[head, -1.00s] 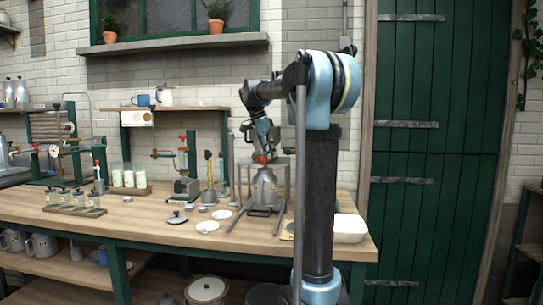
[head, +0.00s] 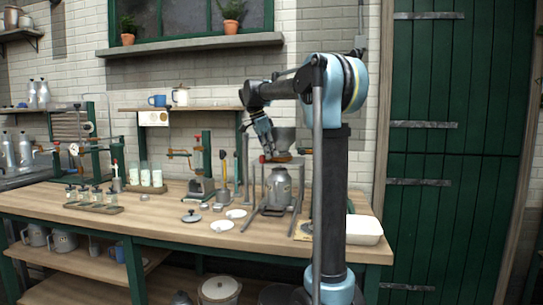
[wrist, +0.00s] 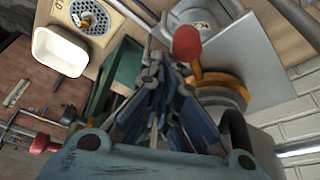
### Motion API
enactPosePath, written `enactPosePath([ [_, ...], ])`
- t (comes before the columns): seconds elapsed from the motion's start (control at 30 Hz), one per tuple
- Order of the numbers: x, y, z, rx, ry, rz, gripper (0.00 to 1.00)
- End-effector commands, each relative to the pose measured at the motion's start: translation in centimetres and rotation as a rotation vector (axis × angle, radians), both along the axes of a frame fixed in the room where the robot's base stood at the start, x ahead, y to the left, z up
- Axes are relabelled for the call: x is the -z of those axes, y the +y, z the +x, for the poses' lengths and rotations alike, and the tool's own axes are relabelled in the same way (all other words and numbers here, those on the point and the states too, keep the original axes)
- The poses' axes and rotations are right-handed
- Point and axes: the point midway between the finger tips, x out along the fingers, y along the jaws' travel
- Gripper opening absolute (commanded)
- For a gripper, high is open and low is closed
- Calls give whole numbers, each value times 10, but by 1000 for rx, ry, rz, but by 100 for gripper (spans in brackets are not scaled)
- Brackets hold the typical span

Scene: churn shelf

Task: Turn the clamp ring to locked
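A grey metal churn (head: 278,188) stands upright on the bench, inside a metal frame, in the head view. At its top is a brass-orange clamp ring (head: 279,158) with a red-knobbed handle (head: 262,159) pointing left. In the wrist view the red knob (wrist: 187,42) and the orange ring (wrist: 222,82) lie just right of my fingers. My gripper (head: 266,148) is over the left side of the ring, close to the handle. Its fingers (wrist: 163,68) come together at the tips with nothing seen between them. Whether they touch the handle I cannot tell.
A white tray (head: 364,229) lies at the bench's right end. Flat white discs (head: 222,226) and a dark lid (head: 192,217) lie left of the churn. A stand with a red top (head: 203,165) is further left. The front of the bench (head: 165,225) is mostly clear.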

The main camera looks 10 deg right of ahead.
Motion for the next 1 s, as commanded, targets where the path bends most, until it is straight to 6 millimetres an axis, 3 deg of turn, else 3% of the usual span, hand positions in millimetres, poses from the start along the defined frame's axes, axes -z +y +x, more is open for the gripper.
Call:
enactPosePath([
  [0.53, 1, 3, 1, -5, -2, 9, 0],
  [0.67, 1, -8, -2, -4, -1, 7, 0],
  [0.83, 1, -38, -11, 0, -1, 4, 0],
  [1.0, -34, -25, -4, -3, 0, 3, 0],
])
